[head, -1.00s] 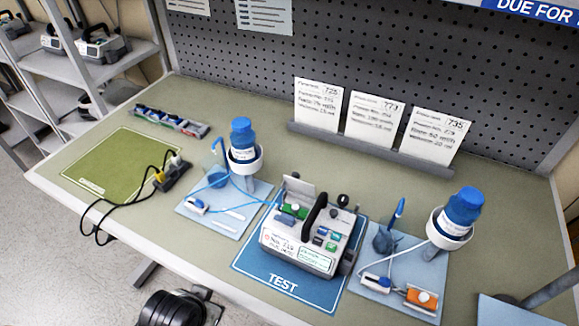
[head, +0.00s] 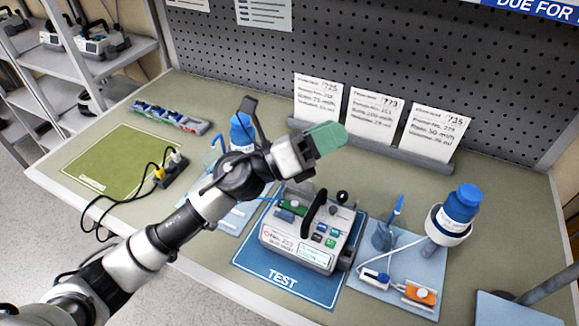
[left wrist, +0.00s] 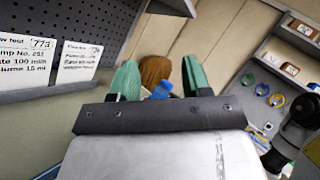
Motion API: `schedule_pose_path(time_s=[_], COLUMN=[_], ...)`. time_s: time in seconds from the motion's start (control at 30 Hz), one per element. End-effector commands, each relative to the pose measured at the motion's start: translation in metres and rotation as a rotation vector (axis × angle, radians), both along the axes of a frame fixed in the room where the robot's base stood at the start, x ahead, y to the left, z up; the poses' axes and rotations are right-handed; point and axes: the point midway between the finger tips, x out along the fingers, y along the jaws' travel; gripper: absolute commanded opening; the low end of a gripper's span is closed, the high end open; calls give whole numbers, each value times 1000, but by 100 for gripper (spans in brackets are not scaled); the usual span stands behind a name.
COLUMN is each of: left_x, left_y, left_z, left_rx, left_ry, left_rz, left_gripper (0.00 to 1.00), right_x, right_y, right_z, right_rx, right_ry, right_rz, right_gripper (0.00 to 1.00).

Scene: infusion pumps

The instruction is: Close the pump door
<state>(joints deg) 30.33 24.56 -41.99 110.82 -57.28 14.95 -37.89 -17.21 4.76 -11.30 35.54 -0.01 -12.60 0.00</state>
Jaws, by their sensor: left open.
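The white and grey pump (head: 310,240) stands on the blue TEST mat (head: 265,284), with a dark carry handle and coloured parts on top. Its door (head: 298,187), a light grey flap, stands raised at the pump's back left, partly hidden by my gripper. My left gripper (head: 327,139), with green fingertips, is above and behind the pump, apart from the door. In the left wrist view its two green fingers (left wrist: 160,82) are spread with nothing held between them. The pump and door are not seen in that view. My right gripper is not in view.
A blue-capped bottle (head: 241,132) behind my left arm is partly hidden. White cards (head: 375,118) stand at the back. The green mat (head: 115,160) at left is bare.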

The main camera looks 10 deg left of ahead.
Motion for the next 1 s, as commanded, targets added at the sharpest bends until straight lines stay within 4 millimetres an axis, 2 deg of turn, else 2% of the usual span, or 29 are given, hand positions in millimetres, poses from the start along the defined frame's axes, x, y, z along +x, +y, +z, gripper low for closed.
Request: schedule_pose_path(time_s=[0.07, 0.17, 0.27, 0.3, 0.4, 0.5, 0.6, 0.7, 0.83, 1.0], left_x=[-1, 5, 22, 30, 49, 62, 69, 71, 72, 74], left_y=[-13, -11, 15, 28, 67, 98, 116, 120, 113, 97], left_z=[-9, -35, -59, -66, -75, -77, -76, -80, -95, -124], left_rx=[258, 600, 928, 1047, 1299, 1470, 1561, 1593, 1592, 1589], left_ry=[-234, -488, -673, -724, -799, -824, -827, -825, -823, -824], left_rz=[-104, -242, -369, -417, -518, -590, -632, -652, -654, -653], left_gripper=[48, 48, 48, 48, 48, 48, 48, 48, 48, 48], right_x=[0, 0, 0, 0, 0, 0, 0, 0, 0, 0], right_y=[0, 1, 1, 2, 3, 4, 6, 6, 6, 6], right_z=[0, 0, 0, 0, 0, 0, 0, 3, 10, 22], right_rx=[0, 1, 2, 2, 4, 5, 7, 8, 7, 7], right_ry=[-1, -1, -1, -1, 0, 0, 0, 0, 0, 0], right_rz=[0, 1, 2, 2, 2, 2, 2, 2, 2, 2], right_gripper=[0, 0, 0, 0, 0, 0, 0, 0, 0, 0])
